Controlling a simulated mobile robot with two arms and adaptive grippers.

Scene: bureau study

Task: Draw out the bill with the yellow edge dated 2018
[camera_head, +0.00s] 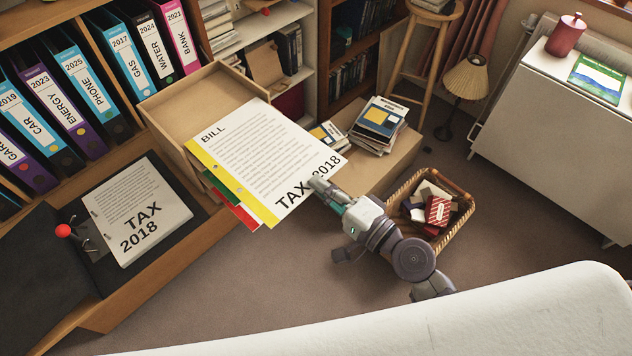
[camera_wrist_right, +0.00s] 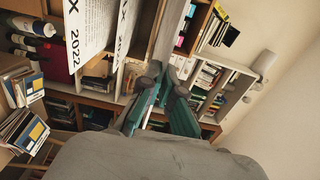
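The yellow-edged bill (camera_head: 262,160) is a white sheet marked BILL and TAX 2018 in the head view. It lies on top of the open wooden box (camera_head: 167,112) and sticks out past its front. Sheets with green and red edges (camera_head: 232,203) show beneath it. My right gripper (camera_head: 318,187) is at the bill's front edge, by the 2018, and appears shut on it. In the right wrist view a sheet (camera_wrist_right: 168,30), seen nearly edge-on, runs to the right gripper's fingertips (camera_wrist_right: 165,85). Another sheet there reads 2022 (camera_wrist_right: 85,25). My left gripper is not in view.
A holder with a TAX 2018 sheet (camera_head: 137,212) lies on the left desk. Several labelled binders (camera_head: 85,85) stand behind. A cardboard box (camera_head: 382,160) bears books (camera_head: 379,122). A wicker basket (camera_head: 466,212) stands right of the gripper. Floor in front is clear.

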